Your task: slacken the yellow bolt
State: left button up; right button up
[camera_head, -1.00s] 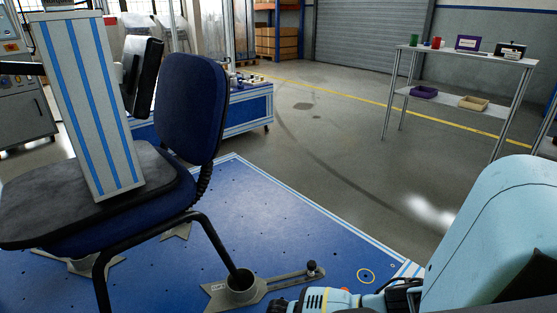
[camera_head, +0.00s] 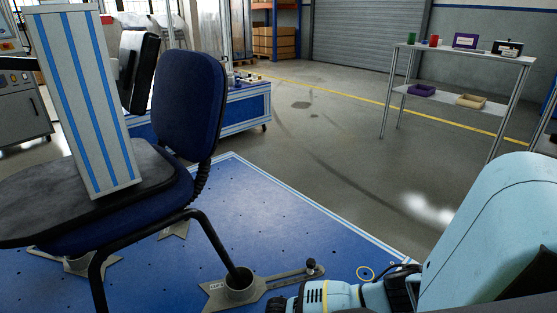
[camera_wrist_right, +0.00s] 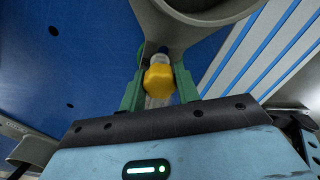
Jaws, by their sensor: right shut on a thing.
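The yellow bolt (camera_wrist_right: 159,80) shows in the right wrist view, in front of a grey metal foot (camera_wrist_right: 200,28). The green fingers of my right gripper (camera_wrist_right: 158,92) stand on either side of its head and are shut on it. A pale shank shows behind the head, at the foot's underside or edge; I cannot tell how far it goes in. In the head view my right wrist (camera_head: 330,296) is at the bottom edge beside a chair-leg clamp (camera_head: 240,288), and the bolt is hidden there. My left gripper is not in view.
A dark blue chair (camera_head: 188,105) bearing a tall striped block (camera_head: 85,100) stands on the blue platform (camera_head: 215,215). A clamp arm with a black knob (camera_head: 311,265) lies close to my wrist. A shelf table (camera_head: 460,55) stands far right. The floor between is clear.

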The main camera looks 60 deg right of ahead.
jog(key=n+b, duration=0.1)
jog(key=n, duration=0.2)
jog(key=shift+n, duration=0.5)
jog(key=n+b, duration=0.1)
jog(key=n, duration=0.3)
jog(key=o, duration=1)
